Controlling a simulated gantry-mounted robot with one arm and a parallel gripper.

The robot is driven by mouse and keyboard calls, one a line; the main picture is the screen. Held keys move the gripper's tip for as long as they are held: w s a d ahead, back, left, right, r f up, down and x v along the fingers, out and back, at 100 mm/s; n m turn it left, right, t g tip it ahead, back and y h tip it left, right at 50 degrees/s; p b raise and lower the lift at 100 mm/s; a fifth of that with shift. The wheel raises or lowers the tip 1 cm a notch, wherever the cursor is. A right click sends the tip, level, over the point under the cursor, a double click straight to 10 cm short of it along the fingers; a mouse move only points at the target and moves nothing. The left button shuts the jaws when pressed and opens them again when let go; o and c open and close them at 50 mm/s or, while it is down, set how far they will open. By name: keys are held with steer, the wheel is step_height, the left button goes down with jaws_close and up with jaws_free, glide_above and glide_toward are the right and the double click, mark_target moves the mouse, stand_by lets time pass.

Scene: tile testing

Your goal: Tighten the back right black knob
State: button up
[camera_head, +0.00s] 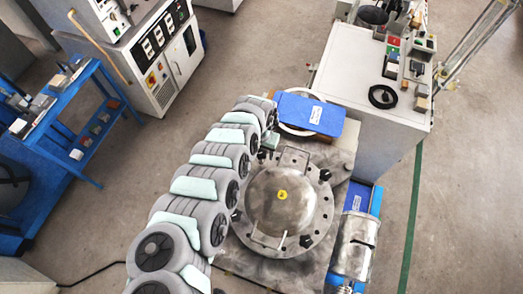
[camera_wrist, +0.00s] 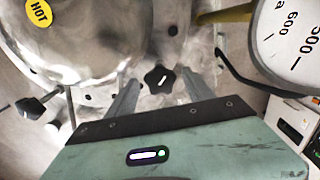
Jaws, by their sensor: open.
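A black star-shaped knob (camera_wrist: 158,79) with a pale mark on top shows in the wrist view. My gripper (camera_wrist: 163,82) is open, with one finger on each side of this knob; contact cannot be made out. A second black knob (camera_wrist: 29,107) on a rod is at the left. In the head view, black knobs stand on the round flange at the right (camera_head: 325,175), the front right (camera_head: 306,241) and the left (camera_head: 237,215). My arm hides the flange's back left, and my fingers are hidden there.
The metal dome (camera_head: 283,200) bears a yellow HOT sticker. A large dial gauge (camera_wrist: 292,45) is close on the wrist view's right. A blue case (camera_head: 310,112) lies behind the flange. A yellow pipe (camera_wrist: 225,13) is near the gauge.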

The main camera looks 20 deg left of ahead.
jaws_close()
stand_by(0.5)
steer(key=shift+m, duration=0.3)
steer(key=m, duration=0.3)
steer(key=shift+w+m, duration=0.1)
steer(key=shift+m, duration=0.2)
steer(key=m, duration=0.9)
steer(key=shift+m, duration=2.3)
